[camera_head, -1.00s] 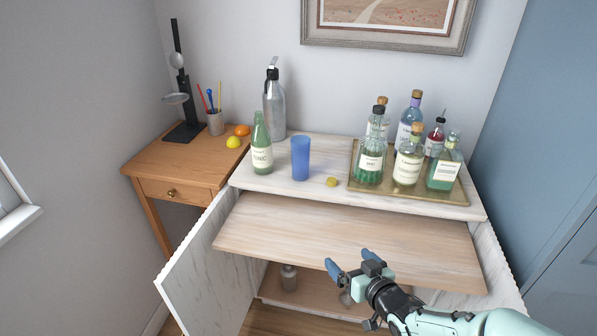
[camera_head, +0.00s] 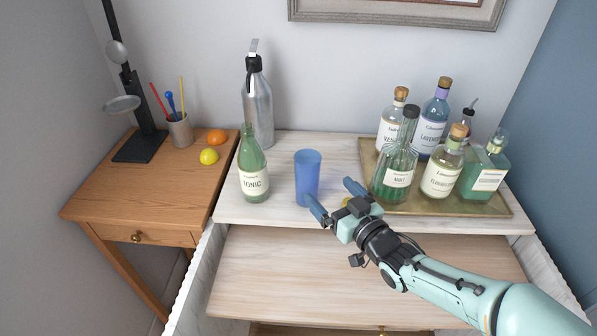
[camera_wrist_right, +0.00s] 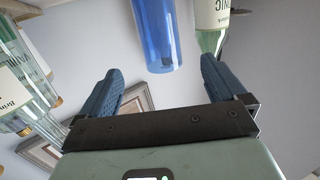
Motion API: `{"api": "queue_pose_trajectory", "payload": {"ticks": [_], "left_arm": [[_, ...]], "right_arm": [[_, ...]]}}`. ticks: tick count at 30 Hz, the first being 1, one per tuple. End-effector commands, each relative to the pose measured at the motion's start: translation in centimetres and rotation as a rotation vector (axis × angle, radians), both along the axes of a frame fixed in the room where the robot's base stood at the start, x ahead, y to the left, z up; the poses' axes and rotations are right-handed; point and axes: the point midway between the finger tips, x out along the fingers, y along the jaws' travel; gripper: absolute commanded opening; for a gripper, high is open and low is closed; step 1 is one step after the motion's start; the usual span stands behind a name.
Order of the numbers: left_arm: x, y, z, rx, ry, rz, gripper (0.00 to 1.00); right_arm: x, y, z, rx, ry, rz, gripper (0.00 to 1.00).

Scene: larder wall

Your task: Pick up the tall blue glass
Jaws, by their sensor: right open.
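The tall blue glass (camera_head: 307,176) stands upright on the white cabinet top, between the green tonic bottle and the tray. My right gripper (camera_head: 333,199) is open and empty, in front of the glass and slightly to its right in the head view. In the right wrist view the glass (camera_wrist_right: 158,35) shows beyond the two spread fingers (camera_wrist_right: 155,88), apart from them. My left gripper is in neither view.
A green tonic bottle (camera_head: 252,170) stands left of the glass, with a metal siphon (camera_head: 257,105) behind it. A gold tray (camera_head: 450,208) with several bottles is on the right. A pull-out shelf (camera_head: 290,275) lies below.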

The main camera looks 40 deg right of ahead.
Motion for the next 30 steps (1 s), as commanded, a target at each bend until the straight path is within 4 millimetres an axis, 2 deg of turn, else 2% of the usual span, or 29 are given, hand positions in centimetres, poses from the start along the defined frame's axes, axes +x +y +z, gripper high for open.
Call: {"api": "queue_pose_trajectory", "payload": {"ticks": [9, 17, 25, 30], "left_arm": [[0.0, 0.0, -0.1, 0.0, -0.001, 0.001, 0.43], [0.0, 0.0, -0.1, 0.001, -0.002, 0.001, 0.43], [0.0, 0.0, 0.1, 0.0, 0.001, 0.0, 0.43], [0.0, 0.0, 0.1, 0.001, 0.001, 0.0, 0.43]], "right_arm": [[5.9, -0.6, -0.4, 0.001, 0.003, 0.001, 0.97], [8.0, -0.9, -0.5, 0.001, 0.001, 0.0, 0.97], [11.8, -1.3, -0.6, 0.0, 0.002, 0.0, 0.97], [12.8, -1.3, -0.6, 0.001, 0.001, 0.0, 0.97]]}}
